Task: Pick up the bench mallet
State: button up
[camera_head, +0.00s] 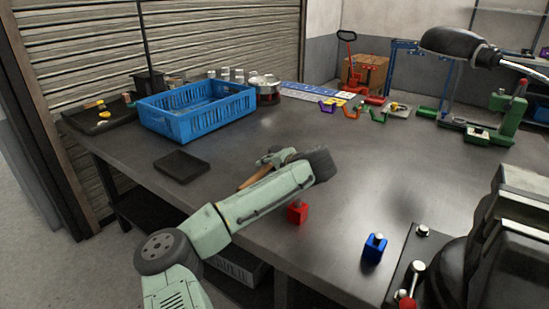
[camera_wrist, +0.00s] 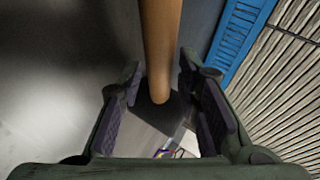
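The bench mallet's brown wooden handle (camera_head: 249,178) shows in the head view beside my gripper (camera_head: 277,158), slanting down to the left. In the wrist view the handle (camera_wrist: 160,45) comes in from the top edge, and its rounded end is near the centre. My arm and gripper hide much of the mallet in the head view.
A red block (camera_head: 298,212) and a blue block (camera_head: 374,248) stand near the front edge. A vise (camera_head: 485,247) is at the right. The middle right of the bench is clear.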

jog(key=shift+w, duration=0.1)
grip_shut()
dwell(0.3)
